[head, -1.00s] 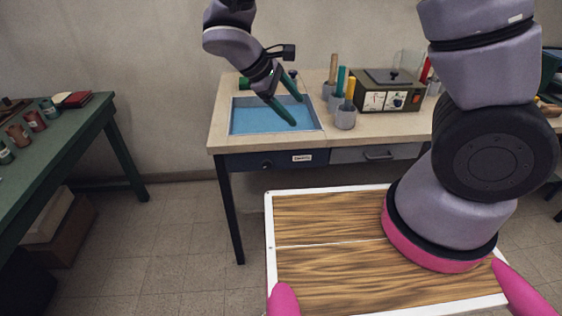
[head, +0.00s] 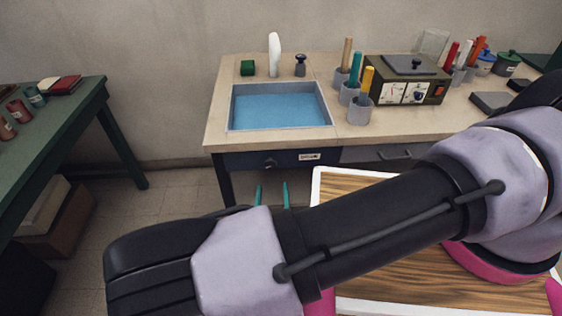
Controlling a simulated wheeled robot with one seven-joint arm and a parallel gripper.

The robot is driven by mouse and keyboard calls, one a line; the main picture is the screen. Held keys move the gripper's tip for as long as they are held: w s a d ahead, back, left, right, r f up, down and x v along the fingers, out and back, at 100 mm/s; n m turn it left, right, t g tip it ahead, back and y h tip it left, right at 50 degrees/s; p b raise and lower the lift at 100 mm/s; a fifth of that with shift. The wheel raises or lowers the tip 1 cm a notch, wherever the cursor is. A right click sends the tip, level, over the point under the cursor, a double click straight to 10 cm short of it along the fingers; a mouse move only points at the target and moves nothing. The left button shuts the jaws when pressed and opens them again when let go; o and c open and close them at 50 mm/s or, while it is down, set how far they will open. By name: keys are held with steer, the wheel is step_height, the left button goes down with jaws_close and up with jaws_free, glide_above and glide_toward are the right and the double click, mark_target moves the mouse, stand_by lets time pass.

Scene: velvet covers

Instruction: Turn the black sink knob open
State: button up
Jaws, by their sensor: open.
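The sink (head: 231,120) is a rectangular basin with a blue floor, set into the pale worktop. A white upright faucet (head: 274,55) stands behind it. To the faucet's right is the black sink knob (head: 300,62), a dark cap on a short post; its turn position is too small to tell. My gripper (head: 272,195) shows only as two teal fingers, apart, with nothing seen between them. They point up in front of the bench, lower in the picture than the drawer front and clear of the knob. My arm hides the rest of the gripper.
A green block (head: 247,68) sits left of the faucet. Grey cups (head: 360,111) with coloured handles stand right of the sink, beside a dark green dial box (head: 409,82). A drawer (head: 285,159) lies under the sink. A green table (head: 70,115) is at left.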

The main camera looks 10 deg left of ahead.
mark_target(270, 166)
steer(key=shift+n+y, duration=0.6)
steer(key=shift+n, duration=0.1)
steer(key=x, duration=0.7)
steer(key=f+x, duration=0.1)
steer(key=x, duration=0.2)
steer(key=shift+w+a+f, duration=0.1)
steer(key=shift+w, duration=0.2)
jaws_close()
